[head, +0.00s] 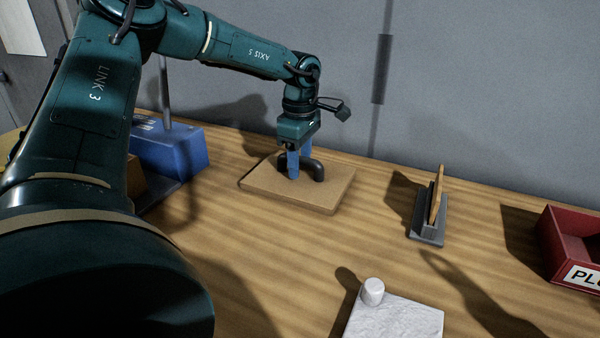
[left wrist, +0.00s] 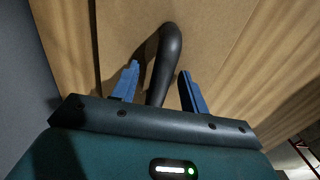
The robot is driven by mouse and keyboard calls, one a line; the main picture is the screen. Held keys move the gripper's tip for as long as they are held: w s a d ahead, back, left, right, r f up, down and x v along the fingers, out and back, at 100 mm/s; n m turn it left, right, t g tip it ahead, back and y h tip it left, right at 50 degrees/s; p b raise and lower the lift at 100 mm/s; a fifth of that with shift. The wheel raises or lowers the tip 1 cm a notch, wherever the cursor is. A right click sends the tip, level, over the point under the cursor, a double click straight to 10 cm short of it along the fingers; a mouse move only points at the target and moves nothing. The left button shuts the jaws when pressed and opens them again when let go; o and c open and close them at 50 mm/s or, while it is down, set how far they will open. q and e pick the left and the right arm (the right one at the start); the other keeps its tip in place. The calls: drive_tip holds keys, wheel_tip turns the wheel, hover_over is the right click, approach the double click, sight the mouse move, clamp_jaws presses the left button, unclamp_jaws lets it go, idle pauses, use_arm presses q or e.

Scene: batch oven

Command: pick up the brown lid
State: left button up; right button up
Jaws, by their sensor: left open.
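The brown lid (head: 262,184) is a flat tan rectangular board with a dark arched handle (head: 317,168). It lies flat on the wooden table near the back wall. My left gripper (head: 300,170) points down over the lid, its blue fingers at the handle. In the left wrist view the open fingers (left wrist: 158,85) stand on either side of the black handle (left wrist: 168,50), with gaps showing between. The lid's tan surface (left wrist: 215,35) fills the middle of that view. My right gripper is in neither view.
A blue block with a post (head: 180,150) stands left of the lid. A grey stand holding a thin wooden piece (head: 430,225) is to the right. A red bin (head: 560,245) sits at the far right, and a white marble slab with a knob (head: 395,318) in front. Bare table lies between.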

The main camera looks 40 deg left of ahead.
use_arm(q)
clamp_jaws()
idle(0.4)
drive_tip(key=shift+r, duration=0.15)
